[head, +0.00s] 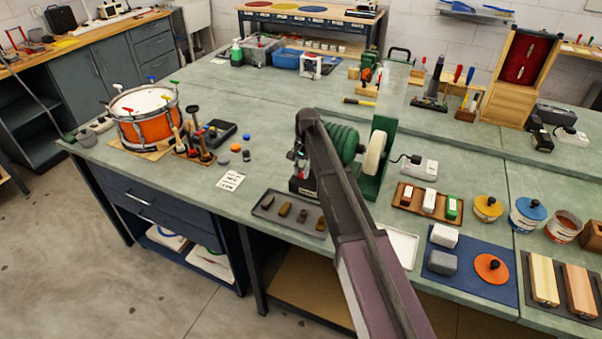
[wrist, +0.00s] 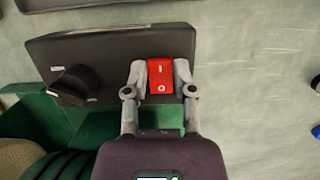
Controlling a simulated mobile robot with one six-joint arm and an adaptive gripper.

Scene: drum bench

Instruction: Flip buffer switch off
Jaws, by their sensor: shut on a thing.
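The buffer is a green bench machine with a green motor body (head: 343,143) and a pale wheel (head: 375,153) in the head view. Its black control box (wrist: 105,60) fills the upper left of the wrist view, with a round black knob (wrist: 75,85). The red rocker switch (wrist: 161,76) sits at the box's right end and bears a line mark above a circle mark. My gripper (wrist: 160,80) is shut on the red switch, one finger on each side. I cannot tell which side of the rocker is pressed. In the head view my arm hides the switch.
A dark tray (head: 288,213) with several small brown blocks lies in front of the box. A white power strip (head: 418,168) and a wooden tray (head: 408,201) lie to the right. An orange drum (head: 150,122) stands at the left.

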